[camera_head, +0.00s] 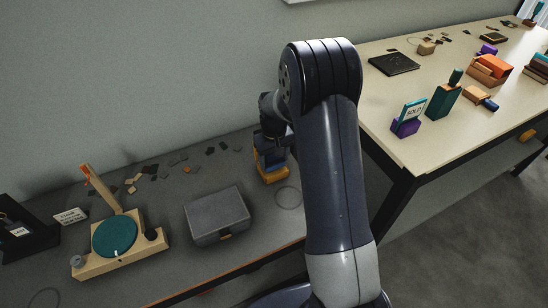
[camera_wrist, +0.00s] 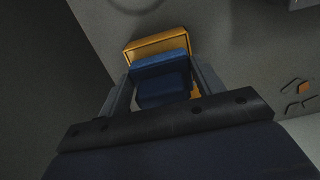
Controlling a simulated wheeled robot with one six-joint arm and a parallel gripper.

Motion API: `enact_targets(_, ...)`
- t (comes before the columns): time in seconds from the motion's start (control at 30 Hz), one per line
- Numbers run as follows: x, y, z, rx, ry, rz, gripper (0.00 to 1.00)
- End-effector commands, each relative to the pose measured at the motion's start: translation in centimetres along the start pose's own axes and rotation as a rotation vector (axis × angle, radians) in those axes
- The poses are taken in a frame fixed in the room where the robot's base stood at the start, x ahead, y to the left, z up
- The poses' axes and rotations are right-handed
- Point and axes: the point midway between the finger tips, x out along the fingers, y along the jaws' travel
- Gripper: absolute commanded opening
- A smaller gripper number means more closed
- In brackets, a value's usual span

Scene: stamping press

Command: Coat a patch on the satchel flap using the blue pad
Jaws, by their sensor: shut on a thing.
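The satchel (camera_head: 215,208) is a dark grey, box-like bag lying on the low dark bench, its flap facing up and a small tan clasp at its front. My gripper (camera_wrist: 161,72) is shut on the blue pad (camera_wrist: 160,84), which sits between the two fingers in the wrist view. The pad is at a yellow-orange open tray (camera_wrist: 158,45); I cannot tell whether it still touches the tray. In the head view, the blue pad (camera_head: 272,158) shows just above the tray (camera_head: 273,175), right of the satchel, with my gripper (camera_head: 272,146) partly hidden there.
A wooden stand with a round teal disc (camera_head: 114,237) is left of the satchel. Small dark and tan scraps (camera_head: 183,158) lie behind it. A thin ring (camera_head: 288,197) lies near the tray. A higher pale table (camera_head: 440,130) with several goods stands right of my arm.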

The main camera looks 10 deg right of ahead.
Motion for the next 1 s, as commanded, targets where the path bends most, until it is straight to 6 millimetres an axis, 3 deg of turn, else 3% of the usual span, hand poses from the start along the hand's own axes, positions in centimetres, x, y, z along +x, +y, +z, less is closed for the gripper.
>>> enact_targets(1.0, 0.97, 0.00, 0.00, 0.000, 0.000, 0.000, 0.45)
